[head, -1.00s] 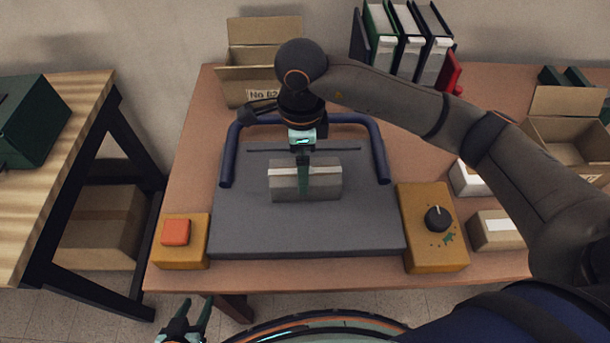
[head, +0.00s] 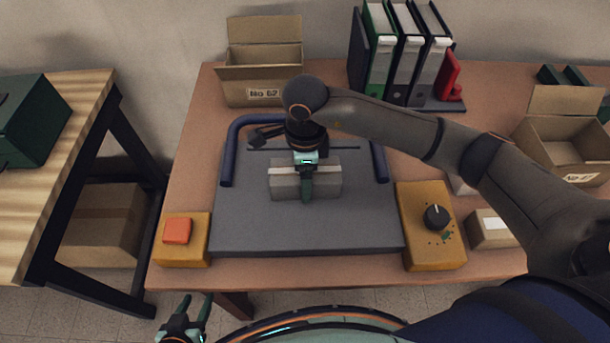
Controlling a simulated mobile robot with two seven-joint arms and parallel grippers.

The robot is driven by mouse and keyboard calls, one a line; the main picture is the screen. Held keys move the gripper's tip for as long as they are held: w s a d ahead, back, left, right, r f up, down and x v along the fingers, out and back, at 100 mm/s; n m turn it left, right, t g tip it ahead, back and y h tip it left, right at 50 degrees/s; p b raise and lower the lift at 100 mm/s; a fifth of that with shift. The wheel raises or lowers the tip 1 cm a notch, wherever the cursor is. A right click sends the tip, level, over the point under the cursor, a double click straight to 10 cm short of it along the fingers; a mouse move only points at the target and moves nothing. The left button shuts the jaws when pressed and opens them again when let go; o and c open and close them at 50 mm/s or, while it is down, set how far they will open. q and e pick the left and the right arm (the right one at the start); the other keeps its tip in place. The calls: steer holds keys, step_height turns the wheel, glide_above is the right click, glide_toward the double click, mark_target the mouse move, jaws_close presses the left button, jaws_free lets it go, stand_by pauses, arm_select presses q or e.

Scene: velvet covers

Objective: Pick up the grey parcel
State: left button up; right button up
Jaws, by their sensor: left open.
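The grey parcel (head: 330,182), with a pale strip across its top, lies on the dark grey plate (head: 300,238) of a device with a blue rail. My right gripper (head: 306,186) reaches down over the middle of the parcel. One green finger shows against the parcel's front side; the other finger is hidden, so its grip cannot be told. My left gripper (head: 194,306) is open and empty at the bottom left, below the table's front edge, well away from the parcel.
An orange-button box (head: 190,254) and a yellow dial box (head: 418,250) flank the plate. An open carton (head: 262,88) and binders (head: 408,65) stand behind. Another open carton (head: 566,150) and a small box (head: 490,232) are at the right.

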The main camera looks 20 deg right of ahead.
jaws_close()
stand_by(0.4)
steer(key=shift+r, duration=0.1)
